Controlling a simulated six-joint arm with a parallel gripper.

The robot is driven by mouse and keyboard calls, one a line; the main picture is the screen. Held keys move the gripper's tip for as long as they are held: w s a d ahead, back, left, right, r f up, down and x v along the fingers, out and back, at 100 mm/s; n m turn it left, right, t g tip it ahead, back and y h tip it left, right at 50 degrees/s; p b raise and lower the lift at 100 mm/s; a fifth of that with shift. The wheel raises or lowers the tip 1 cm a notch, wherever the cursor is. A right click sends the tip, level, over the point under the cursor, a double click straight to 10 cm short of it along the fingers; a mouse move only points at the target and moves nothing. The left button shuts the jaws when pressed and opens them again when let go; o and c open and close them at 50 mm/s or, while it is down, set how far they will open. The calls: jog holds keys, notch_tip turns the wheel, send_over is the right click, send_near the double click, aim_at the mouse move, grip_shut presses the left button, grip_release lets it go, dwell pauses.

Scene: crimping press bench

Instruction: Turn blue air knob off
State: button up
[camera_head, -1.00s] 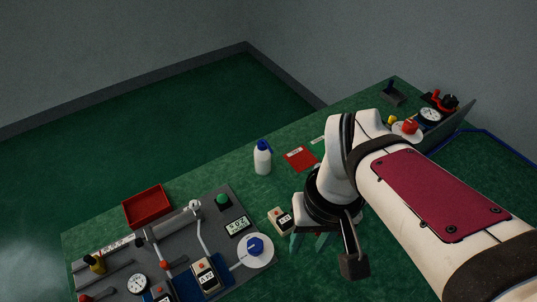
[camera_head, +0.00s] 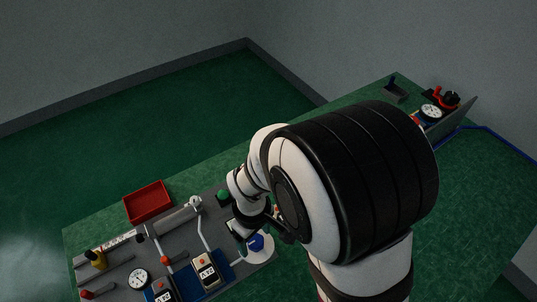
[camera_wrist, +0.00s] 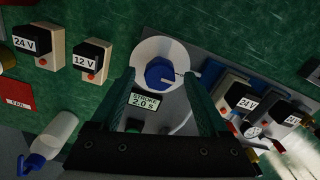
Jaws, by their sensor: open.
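The blue air knob (camera_wrist: 160,74) sits on a round white plate (camera_wrist: 150,51). A pale pointer line shows at the knob's right side in the wrist view. My gripper (camera_wrist: 159,82) is open, with its two green fingers apart on the left and right of the knob as the wrist view looks at it. I cannot tell whether either finger touches it. In the head view the knob (camera_head: 256,242) shows beside my wrist, and the plate (camera_head: 264,255) is partly covered. The fingertips are hard to make out there.
A "STROKE 2.0 s" display (camera_wrist: 146,103) lies close to the left finger. Boxes labelled 24 V (camera_wrist: 239,105) and 12 V (camera_wrist: 91,62) stand on either side. A blue-capped bottle (camera_wrist: 55,134) is at lower left. A red tray (camera_head: 148,202) stands behind the grey panel.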

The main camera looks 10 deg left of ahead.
grip_shut()
dwell(0.4)
jog(key=m, duration=1.3)
jog(key=shift+m, duration=2.4)
